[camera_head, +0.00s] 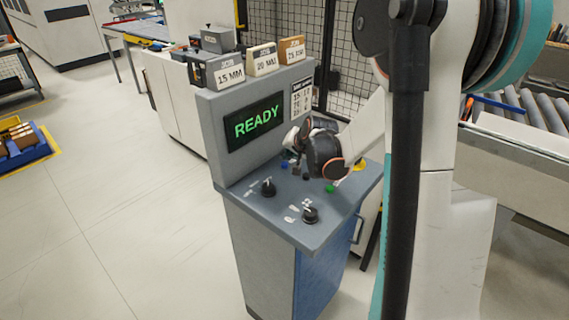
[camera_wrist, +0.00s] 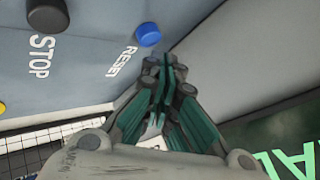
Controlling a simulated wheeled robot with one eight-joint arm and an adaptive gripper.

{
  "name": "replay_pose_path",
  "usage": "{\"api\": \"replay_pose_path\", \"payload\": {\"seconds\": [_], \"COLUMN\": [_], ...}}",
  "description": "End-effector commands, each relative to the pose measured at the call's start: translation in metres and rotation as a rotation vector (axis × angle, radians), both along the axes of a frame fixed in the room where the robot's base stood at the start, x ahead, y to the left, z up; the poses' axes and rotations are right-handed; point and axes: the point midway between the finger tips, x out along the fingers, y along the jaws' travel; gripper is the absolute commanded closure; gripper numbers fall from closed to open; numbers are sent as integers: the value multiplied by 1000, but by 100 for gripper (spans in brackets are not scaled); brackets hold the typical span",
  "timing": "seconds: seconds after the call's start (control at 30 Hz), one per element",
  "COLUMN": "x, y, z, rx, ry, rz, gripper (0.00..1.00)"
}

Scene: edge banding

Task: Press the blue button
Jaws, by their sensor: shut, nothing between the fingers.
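The blue button (camera_wrist: 148,35) stands on the grey sloped panel beside the printed word RESET, near the panel's edge by the upright wall. In the head view the blue button (camera_head: 284,164) is a small dot at the back left of the console top. My gripper (camera_wrist: 165,62) is shut and empty. Its fingertips appear just below and slightly right of the button in the wrist view, with a small gap in the picture; height above the panel is hard to tell. In the head view my wrist hangs over the console and hides part of the panel.
A black button (camera_wrist: 47,14) marked STOP is on the same panel. The console top also has a green button (camera_head: 329,188), two black knobs (camera_head: 310,215) (camera_head: 268,188) and a yellow part (camera_head: 358,166). The upright screen (camera_head: 255,121) reads READY. Labelled blocks (camera_head: 262,59) sit on top.

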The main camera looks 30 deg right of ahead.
Motion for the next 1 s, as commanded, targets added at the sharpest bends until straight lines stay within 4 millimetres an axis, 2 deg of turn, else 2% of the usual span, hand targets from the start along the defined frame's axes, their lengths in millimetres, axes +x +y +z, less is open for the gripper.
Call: {"api": "replay_pose_path", "payload": {"seconds": [0.23, 0.7, 1.0], "x": [0, 0, 0], "y": [0, 0, 0], "z": [7, 49, 50], "rx": [0, 0, 0], "ry": [0, 0, 0], "rz": [0, 0, 0], "gripper": [100, 100, 100]}}
